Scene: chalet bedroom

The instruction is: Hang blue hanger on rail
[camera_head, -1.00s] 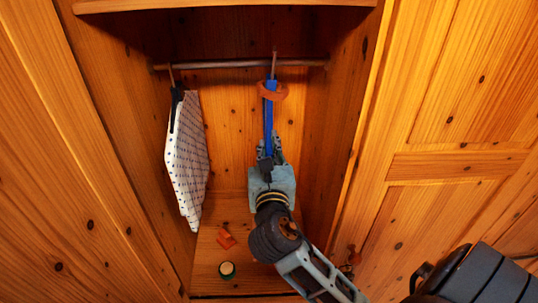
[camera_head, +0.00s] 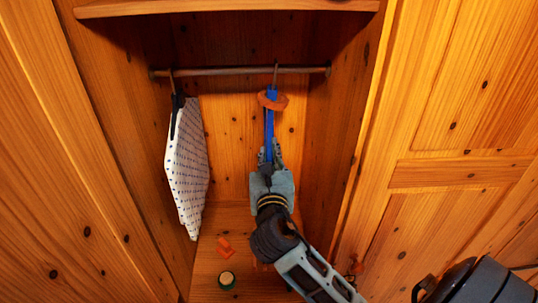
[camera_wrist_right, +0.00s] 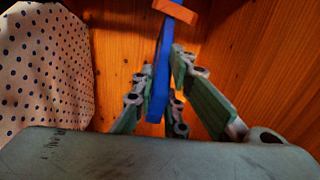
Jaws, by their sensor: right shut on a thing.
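The blue hanger (camera_head: 269,125) is seen edge-on and upright inside the wardrobe, with its hook (camera_head: 275,70) at the rail (camera_head: 220,72). The hook's tip shows slightly above the rail; I cannot tell whether it rests on it. An orange piece (camera_head: 272,99) sits around the hanger's upper part. My right gripper (camera_head: 268,158) is shut on the hanger's lower end. In the right wrist view the blue hanger (camera_wrist_right: 160,85) stands between the fingers (camera_wrist_right: 155,100). My left gripper is not in view.
A white dotted cloth (camera_head: 187,165) hangs from the rail's left part. A shelf (camera_head: 225,6) is above the rail. The wardrobe's right wall (camera_head: 335,130) is close to my right arm.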

